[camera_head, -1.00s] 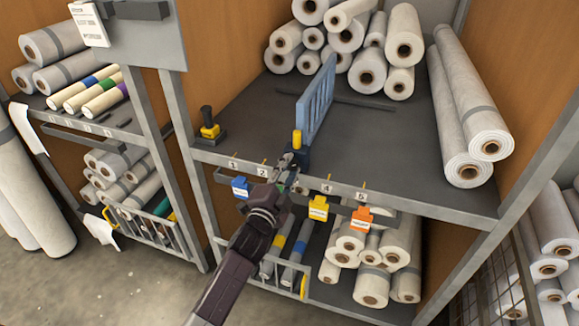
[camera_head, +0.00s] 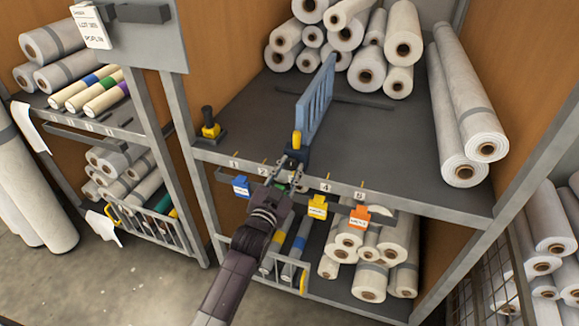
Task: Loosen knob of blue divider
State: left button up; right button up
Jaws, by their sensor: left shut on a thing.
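The blue divider (camera_head: 317,100) is a slatted upright panel on the dark shelf (camera_head: 385,150). Its dark blue base is at the shelf's front edge, with a yellow lever (camera_head: 297,140) standing upright on it. My left gripper (camera_head: 293,171) is just in front of the base, at the numbered edge. It is shut on the divider's knob, which its fingers mostly hide. My right gripper is not in view.
A black and yellow stop (camera_head: 209,125) stands at the left corner. Blue (camera_head: 241,187), yellow (camera_head: 317,207) and orange (camera_head: 359,217) tags hang below the edge.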

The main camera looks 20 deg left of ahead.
pick_arm(q)
jog(key=shift+f+n, duration=0.1)
jog(key=shift+n, duration=0.4)
jog(key=o, duration=1.2)
jog(key=shift+c, duration=0.2)
jog(key=shift+s, duration=0.1)
jog(key=s, duration=1.1)
jog(key=shift+s+a, duration=0.2)
jog(key=shift+s, duration=0.2)
